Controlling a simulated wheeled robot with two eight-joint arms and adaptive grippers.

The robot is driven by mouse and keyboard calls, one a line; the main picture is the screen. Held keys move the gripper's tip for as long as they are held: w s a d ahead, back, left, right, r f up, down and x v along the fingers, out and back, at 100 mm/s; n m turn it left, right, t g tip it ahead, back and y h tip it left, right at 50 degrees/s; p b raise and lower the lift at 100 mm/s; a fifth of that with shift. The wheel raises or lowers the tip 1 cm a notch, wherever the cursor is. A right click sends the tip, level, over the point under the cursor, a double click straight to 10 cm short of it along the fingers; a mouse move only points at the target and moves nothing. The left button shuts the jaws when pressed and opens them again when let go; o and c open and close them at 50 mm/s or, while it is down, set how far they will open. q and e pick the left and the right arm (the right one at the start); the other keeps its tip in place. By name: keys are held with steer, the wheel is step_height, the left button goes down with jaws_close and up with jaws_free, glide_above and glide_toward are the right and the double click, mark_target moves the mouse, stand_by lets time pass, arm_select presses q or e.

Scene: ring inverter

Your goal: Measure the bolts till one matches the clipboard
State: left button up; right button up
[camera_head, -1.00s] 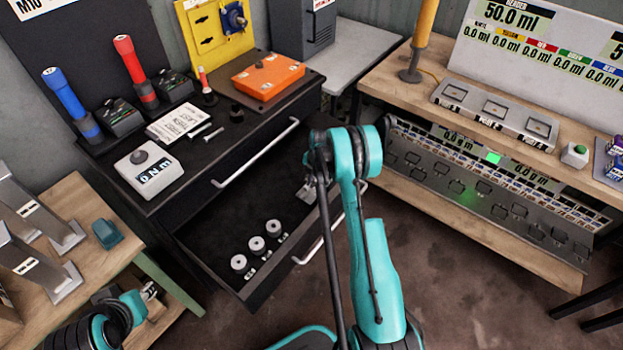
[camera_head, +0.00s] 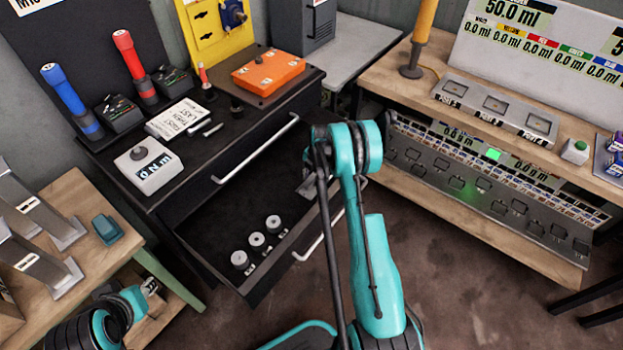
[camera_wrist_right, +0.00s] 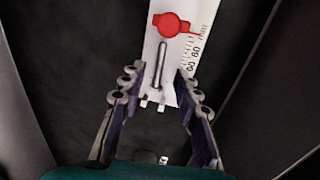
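A white scale (camera_wrist_right: 182,45) with millimetre marks and a red clamp-like part (camera_wrist_right: 170,25) lies on a dark surface in the right wrist view. A grey bolt (camera_wrist_right: 160,62) lies along the scale, below the red part. My right gripper (camera_wrist_right: 158,112) is open, its fingers spread on either side of the scale's near end. In the head view the right gripper is mostly hidden behind my arm, over the open drawer. A small bolt (camera_head: 212,129) lies on the bench top beside a white printed card (camera_head: 180,118). My left gripper (camera_head: 150,287) is at lower left, too small to read.
The open black drawer (camera_head: 215,205) holds several grey cylinders (camera_head: 257,239) in a row. An orange case (camera_head: 268,73) is at the back. A shelf of displays and buttons (camera_head: 490,180) stands at right.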

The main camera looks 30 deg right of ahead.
step_height(320, 180, up, 11)
steer(key=s, duration=0.1)
steer(key=shift+s+d, duration=0.3)
